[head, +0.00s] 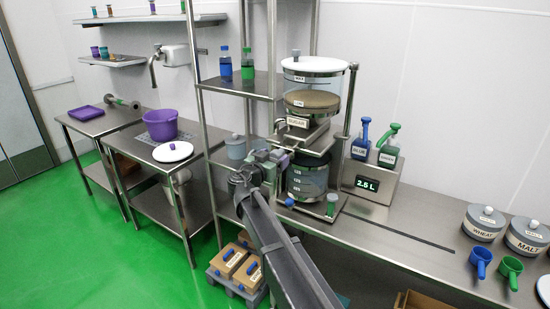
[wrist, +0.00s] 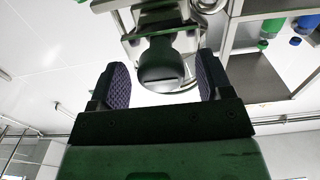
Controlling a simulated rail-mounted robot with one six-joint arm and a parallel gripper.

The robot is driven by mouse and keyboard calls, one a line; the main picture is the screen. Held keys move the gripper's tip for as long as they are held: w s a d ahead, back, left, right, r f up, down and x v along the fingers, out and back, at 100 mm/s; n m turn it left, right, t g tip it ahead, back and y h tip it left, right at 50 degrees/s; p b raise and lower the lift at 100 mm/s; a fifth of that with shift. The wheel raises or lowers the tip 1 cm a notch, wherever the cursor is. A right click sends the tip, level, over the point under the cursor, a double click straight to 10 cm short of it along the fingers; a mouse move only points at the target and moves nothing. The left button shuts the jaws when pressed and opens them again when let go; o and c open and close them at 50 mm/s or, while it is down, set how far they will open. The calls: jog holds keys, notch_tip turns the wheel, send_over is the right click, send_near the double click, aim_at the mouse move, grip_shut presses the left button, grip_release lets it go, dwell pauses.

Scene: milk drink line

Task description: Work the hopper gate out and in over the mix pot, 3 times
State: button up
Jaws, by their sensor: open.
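The sugar hopper (head: 300,122), a clear-walled vessel with a brown fill and a SUGAR label, hangs in a steel frame over the mix pot (head: 307,182). The mix pot is clear with dark bands and volume marks. The hopper gate (head: 304,136) is a metal slide under the hopper; how far out it stands is unclear. My gripper (head: 270,158) is at the left front of the gate. In the wrist view my gripper (wrist: 162,80) is open, with a dark rounded knob (wrist: 160,66) between its fingers, gaps on both sides. The knob appears to be the gate's handle.
A milk vessel (head: 313,75) sits above the hopper. A steel rack post stands left of the frame, with bottles (head: 226,65) on its shelf.

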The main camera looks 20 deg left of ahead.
aim_at(287, 148)
jog(key=shift+w, duration=0.55)
jog(key=shift+d, duration=0.1)
jog(key=c, duration=1.3)
jog(key=x, duration=0.7)
jog(key=shift+w, duration=0.2)
jog(key=o, duration=1.3)
